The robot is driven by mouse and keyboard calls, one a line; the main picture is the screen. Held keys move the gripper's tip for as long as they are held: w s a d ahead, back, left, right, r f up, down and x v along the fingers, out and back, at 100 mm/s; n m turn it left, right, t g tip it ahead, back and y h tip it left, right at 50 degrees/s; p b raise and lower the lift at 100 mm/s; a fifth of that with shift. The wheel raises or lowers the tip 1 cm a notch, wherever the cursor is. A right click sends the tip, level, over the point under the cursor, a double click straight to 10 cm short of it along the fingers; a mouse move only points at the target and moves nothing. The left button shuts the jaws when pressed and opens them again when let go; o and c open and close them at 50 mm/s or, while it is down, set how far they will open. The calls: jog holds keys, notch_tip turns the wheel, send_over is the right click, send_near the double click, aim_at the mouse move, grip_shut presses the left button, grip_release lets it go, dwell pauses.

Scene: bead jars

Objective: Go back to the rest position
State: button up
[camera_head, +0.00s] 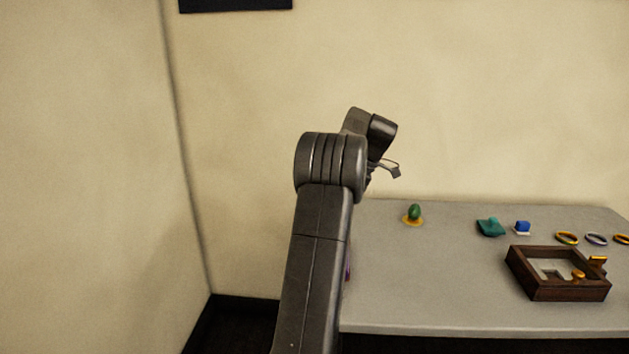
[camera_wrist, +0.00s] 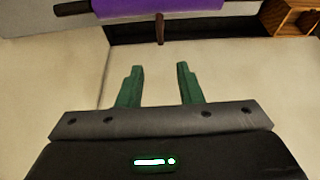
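My gripper (camera_wrist: 160,78) is open in the wrist view, its two green fingers apart with nothing between them. In the head view my gripper (camera_head: 390,169) is small and partly hidden behind my own arm. It is held up in the air above the back left part of the grey table (camera_head: 440,318), apart from everything on it.
On the table stand a green egg-shaped thing (camera_head: 415,212), a teal piece (camera_head: 491,227), a blue block (camera_head: 522,226), several rings (camera_head: 566,238) and a dark wooden box (camera_head: 555,291). My arm hides the table's left edge. A wall (camera_head: 480,100) rises behind.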

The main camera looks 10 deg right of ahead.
jog(key=x, duration=1.3)
jog(key=shift+f, duration=0.2)
